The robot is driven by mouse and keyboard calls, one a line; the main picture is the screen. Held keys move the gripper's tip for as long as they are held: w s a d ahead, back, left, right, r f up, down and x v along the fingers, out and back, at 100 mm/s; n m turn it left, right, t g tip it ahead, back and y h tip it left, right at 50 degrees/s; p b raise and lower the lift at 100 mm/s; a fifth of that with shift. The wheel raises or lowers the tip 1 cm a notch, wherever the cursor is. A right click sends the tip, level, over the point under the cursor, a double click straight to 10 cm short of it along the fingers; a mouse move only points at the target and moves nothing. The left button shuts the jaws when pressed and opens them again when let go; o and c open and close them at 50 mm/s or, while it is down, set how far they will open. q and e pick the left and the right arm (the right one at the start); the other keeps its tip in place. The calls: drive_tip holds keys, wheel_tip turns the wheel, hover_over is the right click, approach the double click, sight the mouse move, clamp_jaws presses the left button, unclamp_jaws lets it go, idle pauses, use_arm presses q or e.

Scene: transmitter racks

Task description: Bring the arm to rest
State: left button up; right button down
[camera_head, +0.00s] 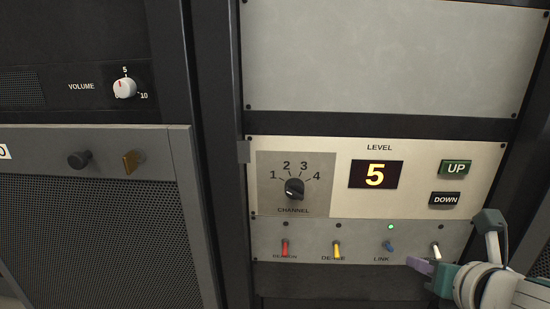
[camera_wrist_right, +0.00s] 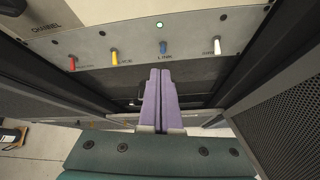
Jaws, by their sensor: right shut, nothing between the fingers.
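My right gripper (camera_head: 420,264) is at the lower right in the head view, in front of the lower edge of the switch panel (camera_head: 310,232), near the blue and white switches. In the right wrist view its purple fingers (camera_wrist_right: 160,98) are together, with nothing between them. The fingers point toward the rack below the row of switches. The gripper partly covers the label under the white switch (camera_head: 436,249). My left gripper is not in view.
The panel has a red switch (camera_head: 285,248), a yellow switch (camera_head: 337,250) and a blue switch (camera_head: 389,246) with a lit green lamp (camera_head: 391,227) above. Higher are a channel knob (camera_head: 294,188), a level display (camera_head: 376,174) reading 5, and UP (camera_head: 456,168) and DOWN (camera_head: 445,199) buttons.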

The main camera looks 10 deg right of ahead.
drive_tip(key=s+a+r+m+g+p, duration=0.2)
drive_tip(key=s+r+m, duration=0.3)
drive_tip(key=s+m, duration=0.3)
drive_tip(key=s+a+r+m+g+y+p, duration=0.1)
drive_tip(key=s+a+r+m+g+p, duration=0.1)
drive_tip(key=s+a+r+m+p, duration=0.3)
drive_tip(key=s+a+r+m+g+y+p, duration=0.1)
drive_tip(key=s+a+r+m+g+p, duration=0.2)
drive_tip(key=s+r+m, duration=0.4)
drive_tip(key=s+a+m, duration=0.1)
drive_tip(key=s+m, duration=0.3)
drive_tip(key=m, duration=0.5)
drive_tip(key=shift+a+r+p, duration=0.2)
drive_tip(key=shift+a+p, duration=0.05)
drive_tip(key=shift+p, duration=0.1)
